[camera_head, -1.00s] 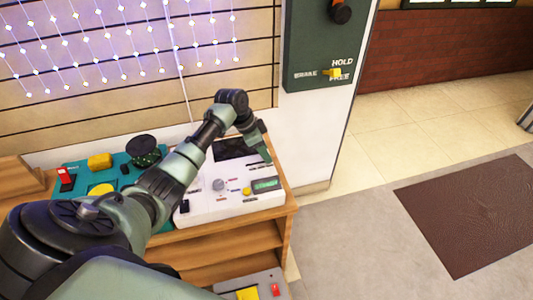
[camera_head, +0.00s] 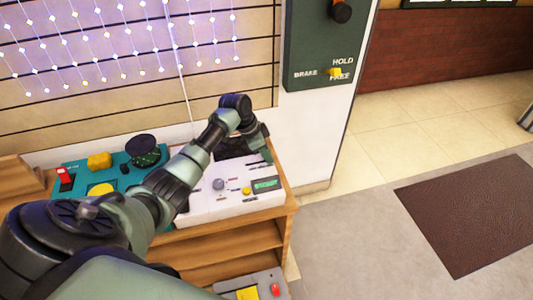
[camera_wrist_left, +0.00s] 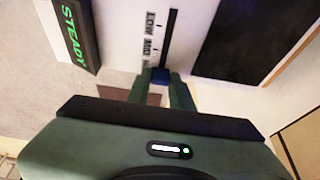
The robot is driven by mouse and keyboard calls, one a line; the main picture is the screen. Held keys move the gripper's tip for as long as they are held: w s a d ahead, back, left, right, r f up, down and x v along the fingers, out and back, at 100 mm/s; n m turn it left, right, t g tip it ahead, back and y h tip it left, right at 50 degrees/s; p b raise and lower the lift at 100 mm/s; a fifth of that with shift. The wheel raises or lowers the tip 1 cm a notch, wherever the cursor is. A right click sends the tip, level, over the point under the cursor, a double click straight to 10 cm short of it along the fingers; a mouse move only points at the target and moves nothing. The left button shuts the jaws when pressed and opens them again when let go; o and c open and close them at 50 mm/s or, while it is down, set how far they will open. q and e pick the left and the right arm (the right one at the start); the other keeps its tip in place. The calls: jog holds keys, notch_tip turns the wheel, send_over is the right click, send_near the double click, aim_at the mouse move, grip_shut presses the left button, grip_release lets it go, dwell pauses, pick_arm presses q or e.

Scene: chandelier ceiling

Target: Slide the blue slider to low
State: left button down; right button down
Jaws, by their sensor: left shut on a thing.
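The white control panel (camera_head: 205,207) stands on a wooden shelf unit. The blue slider (camera_wrist_left: 159,76) sits between my fingers at the near end of a dark slot (camera_wrist_left: 170,35) in the left wrist view. Labels LOW and MID (camera_wrist_left: 150,35) run beside the slot; a third label is partly hidden by a finger. The slider is past MID, at the end away from LOW. My left gripper (camera_wrist_left: 160,84) is shut on the slider; it also shows over the panel's right side in the head view (camera_head: 267,156). My right gripper is not in view.
A green display (camera_head: 267,184) reads STEADY in the left wrist view (camera_wrist_left: 76,35). A grey knob (camera_head: 218,184) and yellow button (camera_head: 247,191) are on the panel. A dark screen (camera_wrist_left: 250,38) lies beside the slot. A teal panel (camera_head: 75,182) stands left.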

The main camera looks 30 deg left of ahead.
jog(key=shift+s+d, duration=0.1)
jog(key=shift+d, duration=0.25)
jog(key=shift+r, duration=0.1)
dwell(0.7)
